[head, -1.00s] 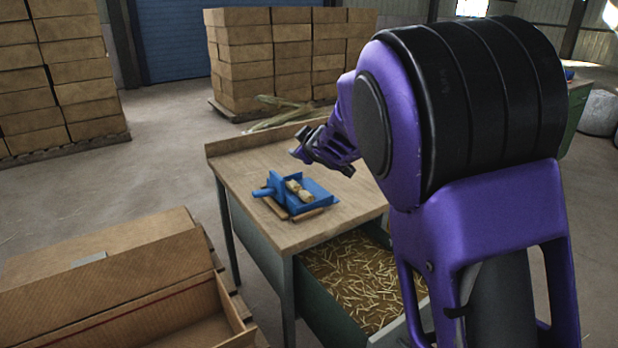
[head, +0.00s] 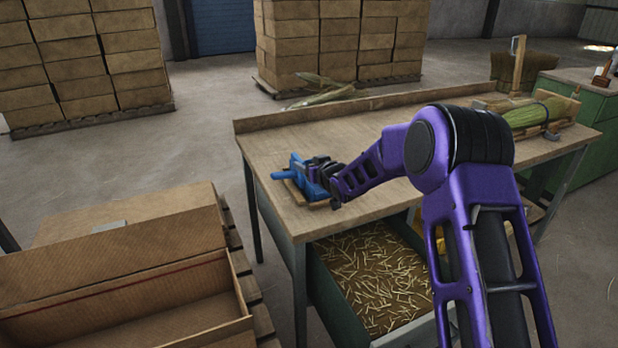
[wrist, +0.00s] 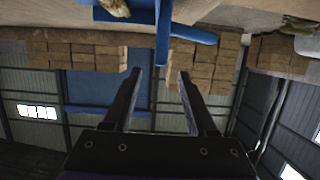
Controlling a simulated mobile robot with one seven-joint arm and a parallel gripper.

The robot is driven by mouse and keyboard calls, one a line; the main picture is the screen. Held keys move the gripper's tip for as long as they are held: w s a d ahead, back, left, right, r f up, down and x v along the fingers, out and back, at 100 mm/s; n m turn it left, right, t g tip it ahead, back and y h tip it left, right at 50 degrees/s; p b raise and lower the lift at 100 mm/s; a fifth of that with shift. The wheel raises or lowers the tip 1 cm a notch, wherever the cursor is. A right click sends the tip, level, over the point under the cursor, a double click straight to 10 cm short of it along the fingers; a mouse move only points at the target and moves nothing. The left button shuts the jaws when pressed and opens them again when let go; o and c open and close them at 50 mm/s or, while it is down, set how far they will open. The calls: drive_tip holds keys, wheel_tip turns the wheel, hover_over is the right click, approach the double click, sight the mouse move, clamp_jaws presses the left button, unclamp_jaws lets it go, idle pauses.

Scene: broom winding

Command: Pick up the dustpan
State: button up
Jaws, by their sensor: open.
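The blue dustpan (head: 291,177) lies on the wooden workbench near its left end, partly hidden behind my gripper in the head view. My gripper (head: 317,172) is at the dustpan's right side, low over the bench. In the wrist view, which looks upside down, the dustpan (wrist: 164,36) shows at the top as blue bars and a blue panel. My gripper's two fingers (wrist: 158,72) are apart. One blue bar points down between the fingertips and reaches about level with them; I cannot tell whether it touches. A pale lump (wrist: 115,8) shows beside the blue panel.
The workbench (head: 375,135) is mostly bare in the middle, with a raised back edge. A green broom bundle (head: 535,113) lies at its right end. An open drawer of straw (head: 375,280) sticks out below. An open cardboard box (head: 150,310) stands at front left.

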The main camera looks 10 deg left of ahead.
sight(301, 160)
drive_tip(key=x, duration=0.6)
drive_tip(key=shift+f+x, duration=0.2)
drive_tip(key=shift+x, duration=0.8)
drive_tip(key=shift+f+x, duration=0.15)
drive_tip(key=shift+x, duration=0.9)
drive_tip(key=shift+w+a+f, duration=0.15)
drive_tip(key=shift+w+a, duration=0.2)
drive_tip(key=shift+w, duration=0.05)
clamp_jaws()
